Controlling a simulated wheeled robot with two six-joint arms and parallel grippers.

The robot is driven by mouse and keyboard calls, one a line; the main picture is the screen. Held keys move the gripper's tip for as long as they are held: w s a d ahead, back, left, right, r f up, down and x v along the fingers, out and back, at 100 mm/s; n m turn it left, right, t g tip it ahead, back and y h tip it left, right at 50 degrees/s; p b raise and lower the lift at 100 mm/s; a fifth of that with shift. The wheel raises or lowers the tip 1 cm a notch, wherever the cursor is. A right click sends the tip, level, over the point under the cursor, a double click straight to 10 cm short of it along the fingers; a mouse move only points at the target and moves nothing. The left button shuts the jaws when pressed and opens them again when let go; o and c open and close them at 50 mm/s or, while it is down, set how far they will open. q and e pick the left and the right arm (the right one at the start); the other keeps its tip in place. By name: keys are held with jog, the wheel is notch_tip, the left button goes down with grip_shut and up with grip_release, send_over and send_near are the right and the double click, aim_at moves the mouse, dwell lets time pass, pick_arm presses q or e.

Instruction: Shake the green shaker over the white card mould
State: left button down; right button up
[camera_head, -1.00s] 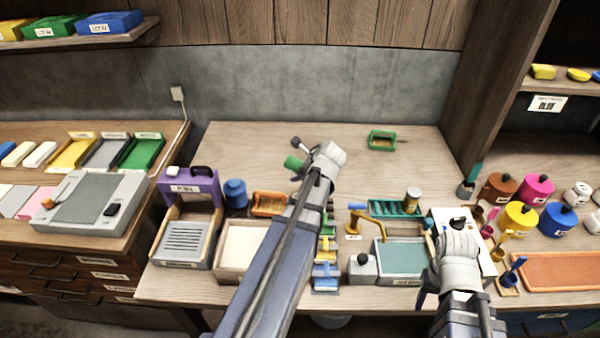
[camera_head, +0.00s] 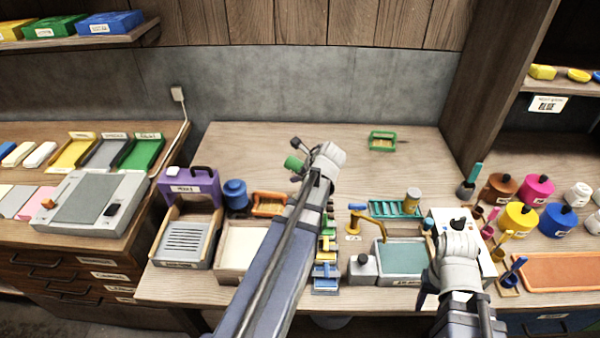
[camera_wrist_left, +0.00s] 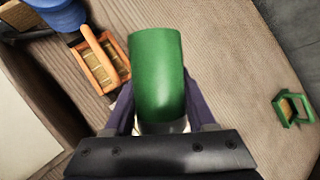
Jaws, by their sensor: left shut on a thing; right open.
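The green shaker (camera_head: 292,162) is held in my left gripper (camera_head: 297,170), above the back middle of the bench. In the left wrist view the green shaker (camera_wrist_left: 157,75) stands out between the purple fingers, with a pale band at its base. My left gripper is shut on it. I cannot tell surely which thing is the white card mould; a wooden tray with a cream-white inside (camera_head: 228,274) stands left of my left forearm, partly hidden by it. My right gripper (camera_head: 424,291) is open, low at the front right beside the teal-topped tray.
An orange frame (camera_head: 268,203) and a blue jar (camera_head: 236,194) stand left of my left arm. A green frame (camera_head: 382,141) lies at the back. The back middle is mostly clear.

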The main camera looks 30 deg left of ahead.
pick_arm(q)
jog(key=shift+r+p, duration=0.15)
jog(key=shift+p, duration=0.15)
jog(key=h+p, duration=0.1)
jog(key=p, duration=0.1)
jog(key=r+h+p, duration=0.1)
jog(key=h+p, duration=0.1)
jog(key=shift+a+n+h, duration=0.15)
jog(key=shift+n+h, duration=0.15)
jog(key=shift+h+p, duration=0.4)
jog(key=shift+h, duration=0.6)
jog(key=shift+d+h, duration=0.2)
jog(key=shift+h, duration=0.4)
jog(key=shift+n, duration=0.3)
